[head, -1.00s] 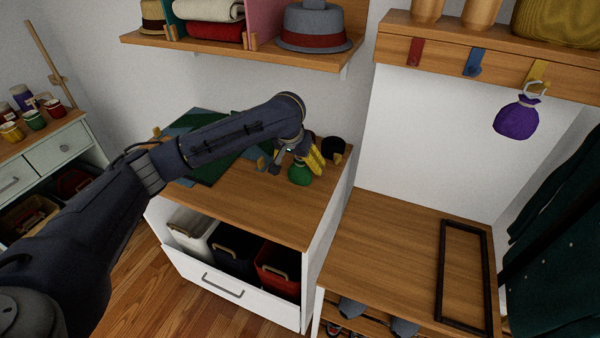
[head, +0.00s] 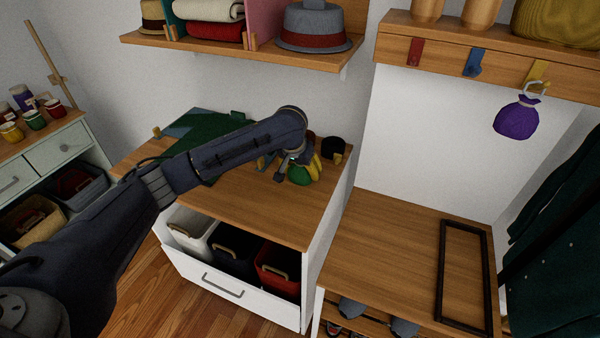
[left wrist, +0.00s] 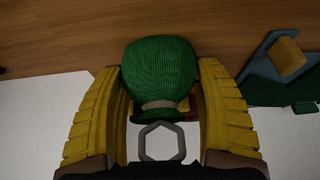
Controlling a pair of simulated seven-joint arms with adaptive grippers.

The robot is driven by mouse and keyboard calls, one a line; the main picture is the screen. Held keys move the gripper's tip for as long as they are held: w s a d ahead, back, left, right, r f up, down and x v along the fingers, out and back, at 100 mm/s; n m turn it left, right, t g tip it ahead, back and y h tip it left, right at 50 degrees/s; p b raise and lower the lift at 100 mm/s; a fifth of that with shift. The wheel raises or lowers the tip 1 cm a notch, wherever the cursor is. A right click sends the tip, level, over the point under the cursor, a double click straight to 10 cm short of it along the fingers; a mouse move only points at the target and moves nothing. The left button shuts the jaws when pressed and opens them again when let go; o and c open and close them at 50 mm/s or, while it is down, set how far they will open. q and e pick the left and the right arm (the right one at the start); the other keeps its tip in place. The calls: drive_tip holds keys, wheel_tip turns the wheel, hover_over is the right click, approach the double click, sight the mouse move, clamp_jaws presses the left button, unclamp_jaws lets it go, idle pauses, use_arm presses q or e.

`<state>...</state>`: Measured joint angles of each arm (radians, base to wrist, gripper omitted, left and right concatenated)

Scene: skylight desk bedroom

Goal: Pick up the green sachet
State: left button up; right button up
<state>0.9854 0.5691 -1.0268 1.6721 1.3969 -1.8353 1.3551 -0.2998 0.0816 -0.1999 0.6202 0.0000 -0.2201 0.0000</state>
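The green sachet (head: 298,177) is near the right front part of the wooden desk top. My left gripper (head: 303,171) is at the sachet, with a yellow finger beside it in the head view. In the left wrist view the round ribbed sachet (left wrist: 160,70) sits between the two yellow fingers (left wrist: 160,95), its tied neck and grey hexagonal ring (left wrist: 162,142) toward the palm. The fingers lie close on both sides of it. I cannot tell whether they press on it or whether it touches the desk. My right gripper is not in view.
A dark round object (head: 332,147) stands behind the sachet. Green and blue flat pieces (head: 210,145) lie farther left on the desk (head: 250,205). An open drawer (head: 222,284) with bins is below. A purple sachet (head: 517,119) hangs from a hook at the right.

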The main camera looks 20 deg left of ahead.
use_arm(q)
drive_tip(key=c, duration=0.6)
wheel_tip(320, 180, up, 10)
drive_tip(key=shift+r, duration=0.1)
idle(0.3)
